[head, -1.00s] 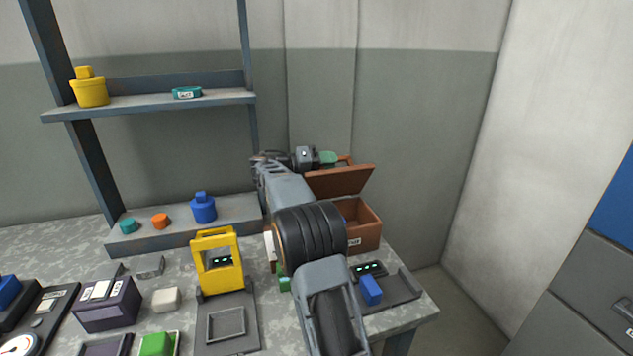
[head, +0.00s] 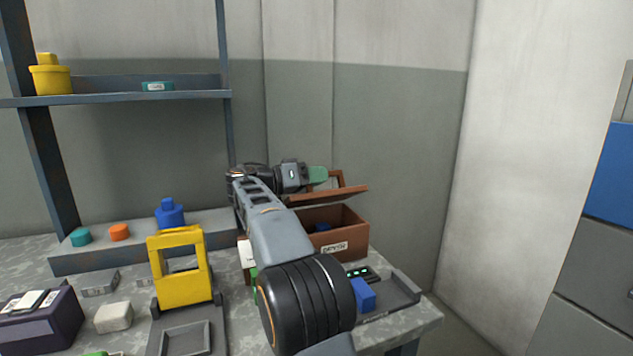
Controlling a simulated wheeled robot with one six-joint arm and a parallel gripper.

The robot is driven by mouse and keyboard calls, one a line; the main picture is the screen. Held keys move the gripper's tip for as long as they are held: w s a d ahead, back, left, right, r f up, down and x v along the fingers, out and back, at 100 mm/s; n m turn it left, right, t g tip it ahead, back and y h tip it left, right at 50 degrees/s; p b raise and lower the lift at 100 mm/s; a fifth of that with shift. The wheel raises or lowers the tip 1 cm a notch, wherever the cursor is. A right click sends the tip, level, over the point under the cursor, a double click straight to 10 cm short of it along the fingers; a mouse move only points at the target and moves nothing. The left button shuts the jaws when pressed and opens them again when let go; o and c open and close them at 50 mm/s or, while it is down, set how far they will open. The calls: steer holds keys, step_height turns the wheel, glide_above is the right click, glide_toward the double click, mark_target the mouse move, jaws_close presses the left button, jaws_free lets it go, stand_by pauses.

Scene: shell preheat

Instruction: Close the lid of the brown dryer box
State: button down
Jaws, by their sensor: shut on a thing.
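The brown dryer box (head: 345,236) stands on the bench at the right, with a "DRYER" label on its front. Its brown lid (head: 335,194) is partly open, tilted above the box, with a gap at the front. A frame-like handle (head: 352,180) rises from the lid. My gripper (head: 318,175), with green fingertips, is shut on the lid's handle; the exact contact is partly hidden. A blue thing (head: 322,227) shows inside the box. My arm covers the box's left part.
A blue block (head: 362,295) and a dark device with green lights (head: 361,273) sit in front of the box. A yellow frame (head: 181,268) stands to the left, and a blue bottle (head: 170,213) behind it. Free floor lies right of the bench.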

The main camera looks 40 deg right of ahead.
stand_by(0.3)
steer(key=c, duration=1.1)
jaws_free()
steer(key=shift+w+a, duration=0.1)
steer(key=shift+a, duration=0.05)
steer(key=p+v, duration=0.3)
steer(key=v, duration=1)
steer(key=shift+w+a, duration=0.1)
steer(key=shift+a, duration=0.2)
